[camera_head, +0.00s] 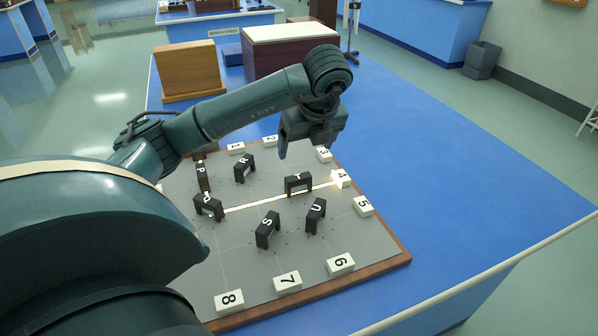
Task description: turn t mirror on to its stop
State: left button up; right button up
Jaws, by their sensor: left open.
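The T mirror (299,184) is a small dark frame with a light letter, standing on the grey board (245,262). A bright beam line runs from the mirror at the left (208,207) past the T mirror to the lit block 4 (340,178). My left gripper (304,146) is open and empty, pointing down above and just behind the T mirror, apart from it. The exact turn of the T mirror and its stop are too small to tell. My right gripper is not in view.
Mirrors R (243,170), S (267,230), U (315,215) and P (202,172) stand nearby. White numbered blocks, such as block 7 (287,282), line the board edges. Wooden boxes (188,72) stand behind. The blue bench (450,190) is clear at right.

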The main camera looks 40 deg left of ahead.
aim_at(298, 177)
pick_arm(q)
jog(key=x, duration=1.2)
jog(key=shift+w+f+p, duration=0.15)
jog(key=shift+f+p, duration=0.15)
jog(key=shift+f, duration=0.05)
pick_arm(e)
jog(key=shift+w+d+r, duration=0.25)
pick_arm(q)
jog(key=c, duration=1)
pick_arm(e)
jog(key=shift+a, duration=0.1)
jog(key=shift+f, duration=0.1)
